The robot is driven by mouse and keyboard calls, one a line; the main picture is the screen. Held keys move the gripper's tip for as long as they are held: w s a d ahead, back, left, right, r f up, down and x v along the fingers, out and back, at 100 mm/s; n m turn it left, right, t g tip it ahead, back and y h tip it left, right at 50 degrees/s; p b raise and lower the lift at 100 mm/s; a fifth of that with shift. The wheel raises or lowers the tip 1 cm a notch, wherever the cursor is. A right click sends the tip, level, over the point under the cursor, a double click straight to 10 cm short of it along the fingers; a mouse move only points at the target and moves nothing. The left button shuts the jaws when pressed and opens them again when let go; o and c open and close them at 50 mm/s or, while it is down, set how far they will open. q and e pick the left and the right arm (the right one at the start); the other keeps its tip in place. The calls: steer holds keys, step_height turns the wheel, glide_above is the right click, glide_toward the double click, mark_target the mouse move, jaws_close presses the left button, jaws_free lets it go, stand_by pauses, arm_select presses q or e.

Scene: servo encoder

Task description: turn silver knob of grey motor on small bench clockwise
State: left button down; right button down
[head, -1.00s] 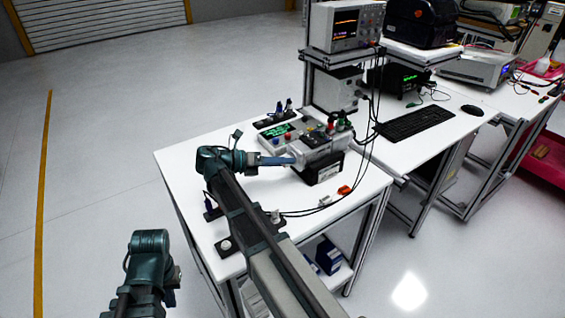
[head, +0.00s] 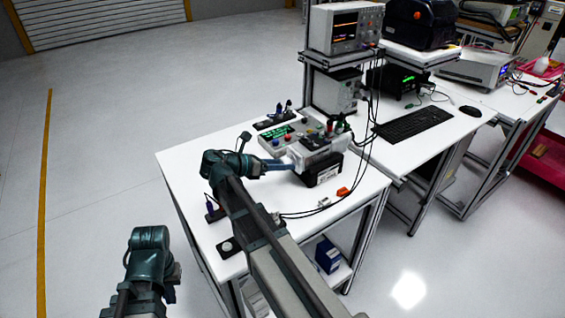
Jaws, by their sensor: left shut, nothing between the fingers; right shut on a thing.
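The grey motor (head: 318,152) lies on the small white bench (head: 192,152), above a black block. My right gripper (head: 291,166) reaches its left end from the left, with the fingers pointing right. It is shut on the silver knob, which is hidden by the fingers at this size. My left gripper (head: 171,291) is low at the left, off the bench, shut and empty; its fingers are small and partly hidden.
A grey control box (head: 285,137) with buttons and a green display sits behind the motor. An orange connector (head: 343,191) and black cables lie to the right. An oscilloscope (head: 345,27) stands on a rack behind.

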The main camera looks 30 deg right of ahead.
steer(key=m+t, duration=0.2)
steer(key=m, duration=0.1)
steer(key=shift+s+f, duration=0.15)
steer(key=shift+s, duration=0.05)
steer(key=m+t+b, duration=0.1)
steer(key=m+t, duration=0.1)
steer(key=shift+f+m, duration=0.1)
steer(key=shift+m, duration=0.2)
steer(key=m+t+b, duration=0.2)
steer(key=m, duration=0.2)
steer(key=shift+f+b, duration=0.1)
steer(key=shift+b, duration=0.25)
steer(key=m+t+h+b, duration=0.1)
steer(key=m+b, duration=0.1)
steer(key=shift+m+t, duration=0.3)
steer(key=shift+m+b, duration=0.4)
steer(key=shift+m, duration=0.1)
steer(key=shift+r+t, duration=0.2)
steer(key=shift+t, duration=0.1)
steer(key=shift+c, duration=2.2)
jaws_free()
steer(key=shift+h, duration=0.3)
